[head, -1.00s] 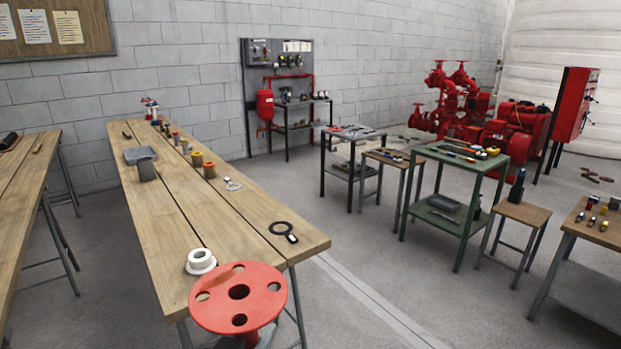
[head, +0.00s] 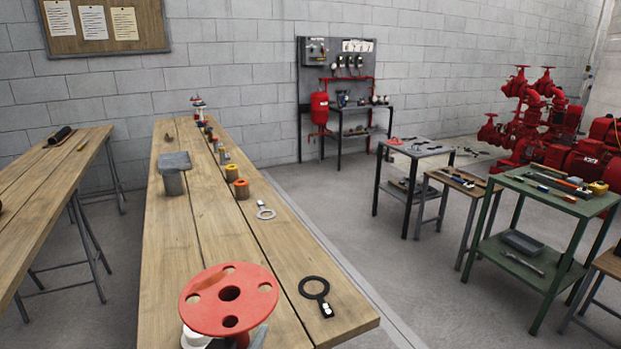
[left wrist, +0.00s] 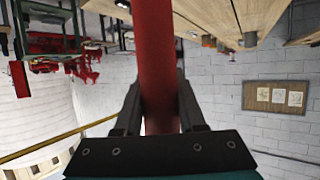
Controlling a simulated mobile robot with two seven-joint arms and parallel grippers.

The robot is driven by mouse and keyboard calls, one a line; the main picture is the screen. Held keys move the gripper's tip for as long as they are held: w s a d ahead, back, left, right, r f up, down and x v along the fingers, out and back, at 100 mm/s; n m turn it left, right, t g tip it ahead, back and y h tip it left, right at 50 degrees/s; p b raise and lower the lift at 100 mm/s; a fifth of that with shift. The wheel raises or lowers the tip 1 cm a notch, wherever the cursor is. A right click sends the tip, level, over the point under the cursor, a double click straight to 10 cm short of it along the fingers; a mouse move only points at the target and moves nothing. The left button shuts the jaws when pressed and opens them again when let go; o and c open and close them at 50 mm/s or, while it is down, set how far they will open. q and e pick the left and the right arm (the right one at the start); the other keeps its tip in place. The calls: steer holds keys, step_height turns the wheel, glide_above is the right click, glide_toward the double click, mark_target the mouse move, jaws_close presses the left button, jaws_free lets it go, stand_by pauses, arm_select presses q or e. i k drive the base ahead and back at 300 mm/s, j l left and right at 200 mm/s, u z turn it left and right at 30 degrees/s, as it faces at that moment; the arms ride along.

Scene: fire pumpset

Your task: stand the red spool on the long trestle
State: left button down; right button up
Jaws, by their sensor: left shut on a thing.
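The red spool (head: 243,283) shows in the head view at the bottom centre, with its round, holed flange facing up and its stem mostly hidden below. My left gripper (left wrist: 160,95) is shut on the spool's red stem (left wrist: 154,45) in the left wrist view. In the head view the spool appears upright, in front of or over the near end of the long trestle (head: 205,240). I cannot tell whether it touches the wood. My right gripper is not in view.
A black ring tool (head: 315,290) lies at the trestle's near right. Bare planks lie between.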

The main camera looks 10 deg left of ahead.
mark_target(273, 261)
steer(key=i+u, duration=0.35)
steer(key=i, duration=0.95)
